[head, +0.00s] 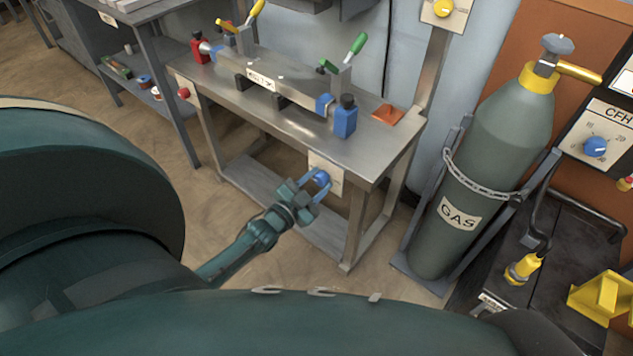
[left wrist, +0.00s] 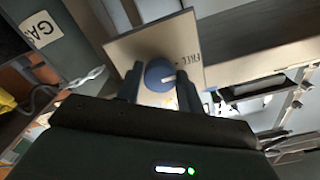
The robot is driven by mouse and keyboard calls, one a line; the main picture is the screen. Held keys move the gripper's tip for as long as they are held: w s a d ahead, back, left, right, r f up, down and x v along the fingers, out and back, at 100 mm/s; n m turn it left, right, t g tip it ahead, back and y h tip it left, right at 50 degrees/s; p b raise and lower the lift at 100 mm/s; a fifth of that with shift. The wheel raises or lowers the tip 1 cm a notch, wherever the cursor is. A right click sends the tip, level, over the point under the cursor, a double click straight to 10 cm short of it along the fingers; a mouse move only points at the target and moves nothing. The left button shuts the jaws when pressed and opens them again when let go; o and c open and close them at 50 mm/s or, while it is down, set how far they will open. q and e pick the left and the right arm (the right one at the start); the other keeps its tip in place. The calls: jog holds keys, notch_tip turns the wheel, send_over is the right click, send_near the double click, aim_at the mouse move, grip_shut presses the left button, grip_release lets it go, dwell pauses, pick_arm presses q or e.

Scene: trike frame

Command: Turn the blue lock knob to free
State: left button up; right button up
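The blue lock knob (head: 321,177) sits on a cream plate (head: 334,168) at the front right corner of the steel bench. It also shows in the left wrist view (left wrist: 158,76), where its white pointer line points roughly right, toward the side of the plate with the lettering FREE (left wrist: 189,52). My left gripper (head: 314,185) is at the knob, with one finger on each side of it. In the left wrist view the fingers (left wrist: 158,86) look open, with a narrow gap beside the knob. My right gripper is not in view.
The bench (head: 290,115) carries a clamp fixture with yellow and green levers. A chained green gas cylinder (head: 465,180) stands to its right. A dark cart (head: 540,270) with yellow parts is at lower right. Grey shelving (head: 150,60) stands at left.

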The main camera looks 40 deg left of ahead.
pick_arm(q)
jog(key=o, duration=0.4)
jog(key=shift+c, duration=0.2)
jog(key=s+a+p, duration=0.1)
jog(key=s+p, duration=0.1)
jog(key=s, duration=1.1)
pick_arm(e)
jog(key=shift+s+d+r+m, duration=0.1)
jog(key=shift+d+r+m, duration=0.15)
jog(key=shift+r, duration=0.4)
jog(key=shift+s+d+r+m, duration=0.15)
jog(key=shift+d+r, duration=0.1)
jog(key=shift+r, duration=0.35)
pick_arm(q)
jog(key=shift+s, duration=0.1)
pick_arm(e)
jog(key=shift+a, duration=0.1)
pick_arm(q)
jog(key=shift+s, duration=0.1)
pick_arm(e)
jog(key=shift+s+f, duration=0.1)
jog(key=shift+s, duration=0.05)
